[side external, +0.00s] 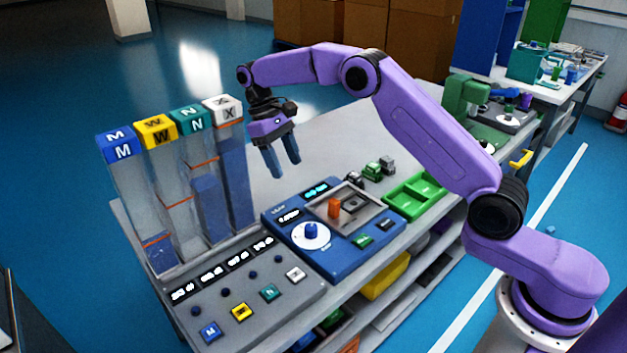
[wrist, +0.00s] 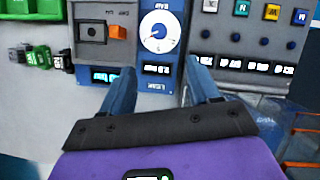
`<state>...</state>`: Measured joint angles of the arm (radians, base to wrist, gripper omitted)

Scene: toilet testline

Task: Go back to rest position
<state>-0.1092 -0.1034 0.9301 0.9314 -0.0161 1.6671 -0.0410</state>
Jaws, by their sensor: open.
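My gripper (side external: 283,158) hangs above the table behind the blue device, with its blue fingers pointing down and apart. It is open and nothing is between the fingers. In the wrist view, the two fingers of my gripper (wrist: 162,92) show spread in front of the blue device (wrist: 163,60). My purple arm arches from its base at the right across to the gripper. The blue device (side external: 347,262) carries a dial with a blue knob (side external: 311,231) and a grey recess with an orange block (side external: 334,208) on it.
Clear columns with M, W, N and X cubes (side external: 222,108) stand left of my gripper. A grey button panel (side external: 250,290) lies in front of them. A green tray (side external: 413,195) and small dark and green blocks (side external: 373,169) are at the right. The table behind the device is bare.

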